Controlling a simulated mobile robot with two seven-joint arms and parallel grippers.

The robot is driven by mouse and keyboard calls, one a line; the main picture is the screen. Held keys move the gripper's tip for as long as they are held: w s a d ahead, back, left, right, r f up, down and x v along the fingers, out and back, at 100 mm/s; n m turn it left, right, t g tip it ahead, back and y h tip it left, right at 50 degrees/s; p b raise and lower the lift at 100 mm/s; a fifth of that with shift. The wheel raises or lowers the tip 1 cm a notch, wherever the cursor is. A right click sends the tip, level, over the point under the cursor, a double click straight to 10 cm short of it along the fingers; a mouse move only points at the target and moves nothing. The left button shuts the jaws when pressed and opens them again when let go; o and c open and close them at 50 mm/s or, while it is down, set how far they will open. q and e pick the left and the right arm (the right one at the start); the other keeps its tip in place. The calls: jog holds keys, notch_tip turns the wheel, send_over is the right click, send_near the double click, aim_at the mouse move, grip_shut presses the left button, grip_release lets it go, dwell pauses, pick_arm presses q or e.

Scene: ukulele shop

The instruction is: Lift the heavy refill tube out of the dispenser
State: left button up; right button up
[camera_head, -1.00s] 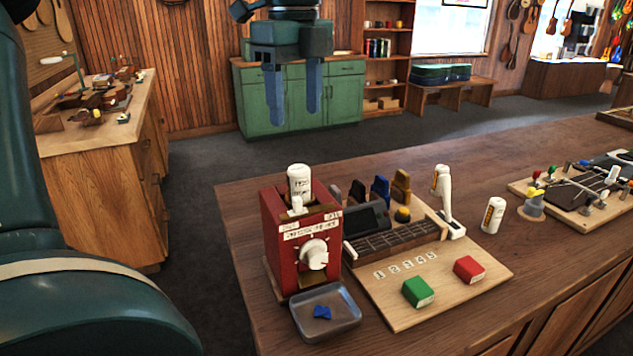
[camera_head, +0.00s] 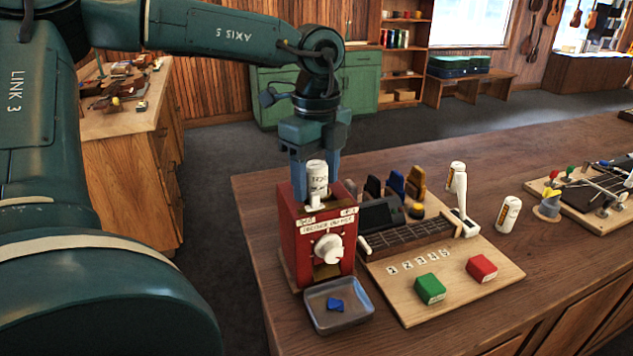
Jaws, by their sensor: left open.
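The red dispenser (camera_head: 298,247) stands on the wooden counter, with a white dial on its front. A white refill tube (camera_head: 317,177) with dark print stands upright in its top, the lower part hidden inside. My left gripper (camera_head: 316,178) points down over the dispenser, open, with one blue finger on each side of the tube. A gap to the tube is hard to judge, and the finger ends are partly hidden. My right gripper is not in view.
A grey tray (camera_head: 348,321) with a blue piece sits before the dispenser. A board (camera_head: 453,298) with green and red blocks and a fretboard lies to its right. A white tube (camera_head: 508,214) stands farther right. Counter between that tube and the front edge is clear.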

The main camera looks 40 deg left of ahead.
pick_arm(q)
jog(key=shift+c, duration=0.5)
jog(key=c, duration=1)
